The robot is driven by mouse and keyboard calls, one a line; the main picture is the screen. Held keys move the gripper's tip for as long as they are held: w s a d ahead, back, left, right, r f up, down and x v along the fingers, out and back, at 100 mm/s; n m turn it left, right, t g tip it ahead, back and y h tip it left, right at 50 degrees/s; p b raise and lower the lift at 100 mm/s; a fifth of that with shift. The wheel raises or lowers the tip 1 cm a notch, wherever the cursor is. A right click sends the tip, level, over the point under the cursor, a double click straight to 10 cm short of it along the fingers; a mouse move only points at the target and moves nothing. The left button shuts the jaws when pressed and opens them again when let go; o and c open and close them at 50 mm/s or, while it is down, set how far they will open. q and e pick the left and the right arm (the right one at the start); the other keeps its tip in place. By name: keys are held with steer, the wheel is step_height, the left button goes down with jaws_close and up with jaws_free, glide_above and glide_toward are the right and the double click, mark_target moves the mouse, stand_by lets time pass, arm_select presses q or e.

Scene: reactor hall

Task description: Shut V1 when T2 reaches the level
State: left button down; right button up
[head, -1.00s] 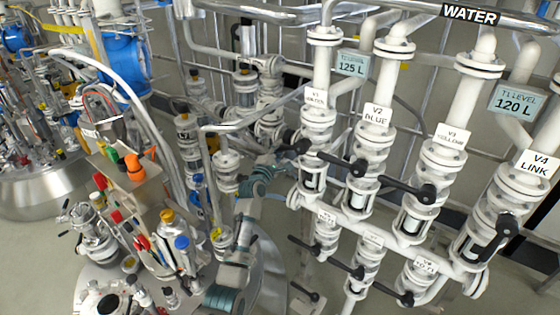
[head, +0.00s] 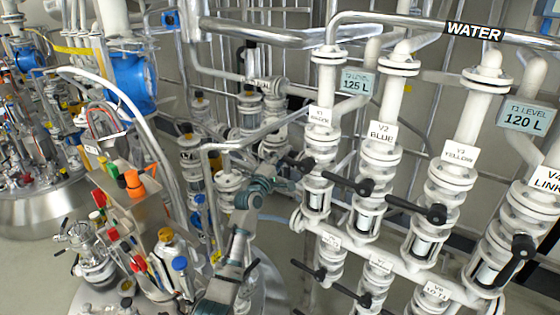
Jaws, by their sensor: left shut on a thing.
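V1 (head: 318,143) is the leftmost of the white upright valves under the WATER pipe. Its black lever (head: 299,162) sticks out left, across the pipe. My left gripper (head: 288,182) is at the left of V1, shut on this lever as far as I can tell; the fingers are small and partly hidden among the pipes. The T2 level sign (head: 356,83), behind V1, reads 125 L. My right gripper is not in view.
V2 (head: 382,133) and V3 (head: 459,153) have levers pointing left. V4's lever (head: 510,262) points down along its pipe. The T1 level sign (head: 526,117) reads 120 L.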

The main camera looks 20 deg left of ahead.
arm_select(q)
steer(key=shift+r, duration=0.3)
steer(key=c, duration=1.2)
jaws_free()
steer(key=shift+o, duration=1.1)
steer(key=shift+w+f, duration=0.15)
steer(key=shift+w+d+f, duration=0.1)
steer(key=shift+d+f, duration=0.05)
steer(key=shift+s, duration=0.6)
steer(key=v, duration=1)
steer(key=shift+s+a+f, duration=0.2)
steer(key=shift+s+f, duration=0.1)
steer(key=shift+s, duration=0.05)
